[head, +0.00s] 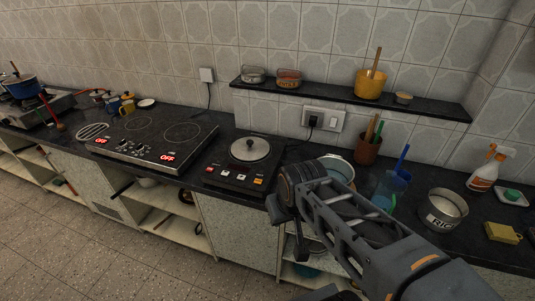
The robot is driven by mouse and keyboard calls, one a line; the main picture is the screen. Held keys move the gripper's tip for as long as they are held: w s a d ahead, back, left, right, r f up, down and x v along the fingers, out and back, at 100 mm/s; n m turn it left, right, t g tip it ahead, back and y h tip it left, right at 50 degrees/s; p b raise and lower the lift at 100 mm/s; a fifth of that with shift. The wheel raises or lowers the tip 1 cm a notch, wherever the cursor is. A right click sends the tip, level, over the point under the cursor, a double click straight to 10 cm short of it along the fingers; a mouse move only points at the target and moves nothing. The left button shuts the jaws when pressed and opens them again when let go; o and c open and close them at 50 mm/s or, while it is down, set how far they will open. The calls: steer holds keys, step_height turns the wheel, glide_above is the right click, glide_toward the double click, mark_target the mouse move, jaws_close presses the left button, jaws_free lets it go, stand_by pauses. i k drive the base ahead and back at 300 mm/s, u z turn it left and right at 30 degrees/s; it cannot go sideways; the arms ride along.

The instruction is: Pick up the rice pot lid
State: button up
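A round grey lid (248,151) with a dark knob on top lies on the small black single cooktop (225,178), in the middle of the counter. A metal pot (442,211) with letters reading "RIC" stands uncovered on the right of the counter, with pale contents. My gripper (283,209) is at the end of my arm, at the counter's front edge, to the right of and below the lid in the picture. It is apart from the lid. Its fingers are small and dark, and I cannot tell whether they are open.
A larger two-ring cooktop (150,137) showing "OFF" is left of the small one. A utensil holder (368,148), a blue jug (389,190) and a spray bottle (487,172) stand at right. The floor (60,235) is clear.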

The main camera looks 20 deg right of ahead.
mark_target(247, 148)
steer(key=u, duration=0.25)
steer(key=k, duration=0.35)
steer(key=u, duration=1.35)
steer(key=i, duration=1.15)
steer(key=z, duration=1.2)
steer(key=i, duration=0.75)
steer(key=z, duration=0.75)
